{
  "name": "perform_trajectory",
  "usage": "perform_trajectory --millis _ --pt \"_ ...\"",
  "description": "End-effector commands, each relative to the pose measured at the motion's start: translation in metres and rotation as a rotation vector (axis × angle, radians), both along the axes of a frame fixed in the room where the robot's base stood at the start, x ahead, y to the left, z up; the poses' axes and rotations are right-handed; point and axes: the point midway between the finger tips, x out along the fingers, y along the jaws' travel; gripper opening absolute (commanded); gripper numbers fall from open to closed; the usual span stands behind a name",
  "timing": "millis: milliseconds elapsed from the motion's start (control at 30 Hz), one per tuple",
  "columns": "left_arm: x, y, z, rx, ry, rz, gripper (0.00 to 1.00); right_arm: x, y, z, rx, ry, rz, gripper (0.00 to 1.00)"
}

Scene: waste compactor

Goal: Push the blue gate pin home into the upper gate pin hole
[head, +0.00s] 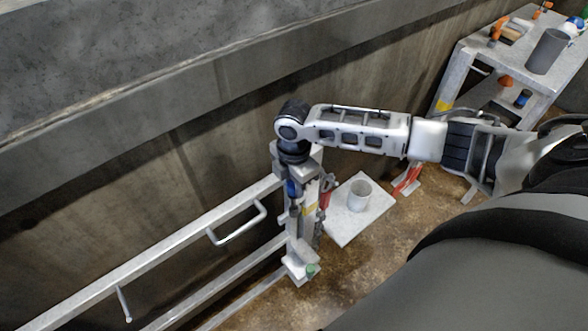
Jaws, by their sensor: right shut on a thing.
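My right gripper (292,180) hangs straight down over the top of the gate post (297,240), at the right end of the grey gate rails (160,252). It is shut on the blue gate pin (292,188), of which only a small blue part shows between the fingers. The pin looks upright. The upper gate pin hole is hidden by my gripper and the post fittings, so I cannot tell how far the pin is in. My left gripper is out of view.
A red part (326,191) and a yellow mark (309,210) are close by the post, with a green piece (312,270) at its foot. A cluttered cart (470,50) stands at upper right. A concrete wall runs behind.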

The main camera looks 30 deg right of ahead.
Motion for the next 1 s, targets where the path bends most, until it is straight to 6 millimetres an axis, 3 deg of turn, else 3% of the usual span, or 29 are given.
perform_trajectory --millis 467,1000 --pt "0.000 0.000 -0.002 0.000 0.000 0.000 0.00 -0.001 0.001 -0.005 0.002 0.002 0.002 0.06" --pt "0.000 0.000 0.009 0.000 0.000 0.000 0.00 0.000 0.001 0.017 0.003 0.001 0.002 0.06"
